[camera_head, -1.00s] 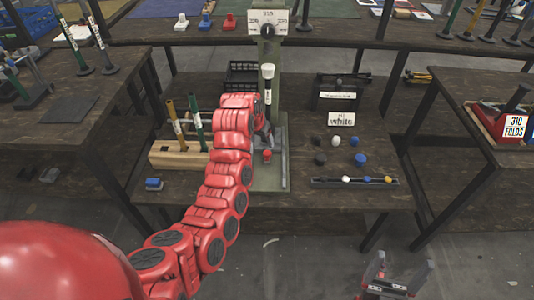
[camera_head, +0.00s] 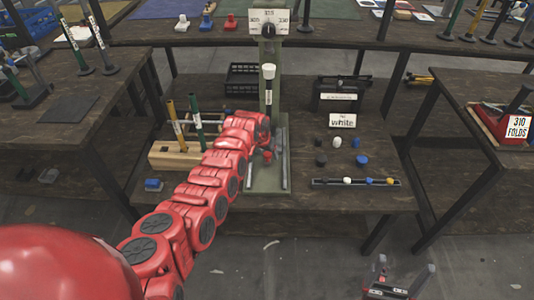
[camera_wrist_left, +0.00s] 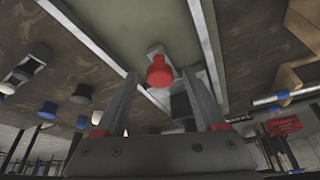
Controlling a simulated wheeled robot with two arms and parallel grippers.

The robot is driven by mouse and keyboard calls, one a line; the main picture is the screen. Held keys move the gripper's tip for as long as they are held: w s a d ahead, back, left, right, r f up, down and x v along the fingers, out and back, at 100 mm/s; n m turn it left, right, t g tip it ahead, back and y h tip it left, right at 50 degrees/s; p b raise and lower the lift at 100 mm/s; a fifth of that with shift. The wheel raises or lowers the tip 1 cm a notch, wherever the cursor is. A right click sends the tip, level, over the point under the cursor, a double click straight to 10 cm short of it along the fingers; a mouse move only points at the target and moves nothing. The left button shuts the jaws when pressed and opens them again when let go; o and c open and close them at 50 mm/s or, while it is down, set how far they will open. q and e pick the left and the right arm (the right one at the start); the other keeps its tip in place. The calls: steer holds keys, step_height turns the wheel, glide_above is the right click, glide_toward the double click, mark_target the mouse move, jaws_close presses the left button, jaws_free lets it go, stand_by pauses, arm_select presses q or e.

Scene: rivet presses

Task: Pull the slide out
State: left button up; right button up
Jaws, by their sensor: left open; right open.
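The press (camera_head: 266,95) stands in the middle of the centre bench, with a green bed (camera_head: 265,178) and pale side rails. The slide's red knob (camera_head: 267,156) shows low on the bed, just beyond my left arm's end. In the left wrist view the red knob (camera_wrist_left: 159,72) stands between the fingertips of my left gripper (camera_wrist_left: 160,78). The fingers are open, with gaps on both sides of it. In the head view the left gripper is mostly hidden by its own arm. My right gripper (camera_head: 406,266) is open and empty at the bottom right, in front of the bench.
A wooden rack (camera_head: 178,155) with upright tools stands left of the press. To the right are a "white" sign (camera_head: 342,120), loose knobs and a dark strip (camera_head: 355,183) with coloured knobs. Bare bench lies in front of the strip.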

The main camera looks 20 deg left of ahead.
arm_select(q)
jaws_close()
stand_by(0.4)
stand_by(1.1)
